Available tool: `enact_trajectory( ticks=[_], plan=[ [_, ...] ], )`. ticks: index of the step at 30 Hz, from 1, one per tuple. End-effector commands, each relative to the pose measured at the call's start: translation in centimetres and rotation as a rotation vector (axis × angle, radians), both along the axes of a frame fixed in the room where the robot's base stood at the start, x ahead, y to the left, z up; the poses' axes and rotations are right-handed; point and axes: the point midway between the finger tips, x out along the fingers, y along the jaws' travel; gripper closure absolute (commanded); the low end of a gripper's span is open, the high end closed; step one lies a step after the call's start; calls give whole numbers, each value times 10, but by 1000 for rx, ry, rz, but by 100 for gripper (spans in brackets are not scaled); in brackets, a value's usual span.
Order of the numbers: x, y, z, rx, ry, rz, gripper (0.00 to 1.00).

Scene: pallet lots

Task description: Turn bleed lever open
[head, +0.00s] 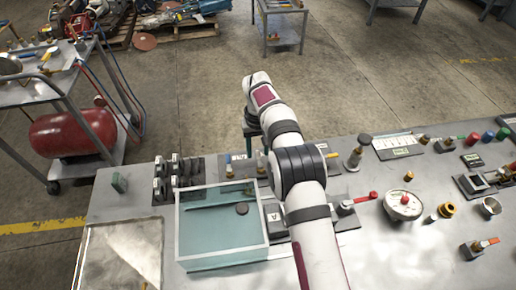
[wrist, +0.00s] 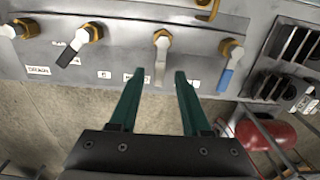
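In the wrist view a grey panel carries a row of valve levers on brass fittings. A pale grey lever (wrist: 161,60) hangs straight down in the middle. A black-handled lever (wrist: 70,54) is tilted down-left, and a blue-handled lever (wrist: 228,72) points down at the right. Small white labels sit below; one seems to read DRAIN (wrist: 38,71), the others are unclear or partly hidden, so I cannot tell which lever is the bleed one. My gripper (wrist: 159,75) is open, its green fingertips on either side of the grey lever's lower end; contact is not visible.
In the head view the bench holds a clear teal box (head: 222,252), a round gauge (head: 403,205) and a red-handled valve (head: 358,199). A cart with a red tank (head: 72,133) stands at the left. Black slotted blocks (wrist: 290,65) sit right of the levers.

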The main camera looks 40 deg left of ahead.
Motion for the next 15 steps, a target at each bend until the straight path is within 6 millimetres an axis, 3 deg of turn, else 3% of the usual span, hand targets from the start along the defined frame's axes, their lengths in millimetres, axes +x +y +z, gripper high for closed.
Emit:
enact_trajectory(
  ticks=[8, 11, 15],
  plan=[
    [0, 0, 3, 0, -1, 0, 53],
    [1, 1, 22, 4, -3, 0, 53],
    [1, 1, 62, 3, -4, -1, 53]
  ],
)
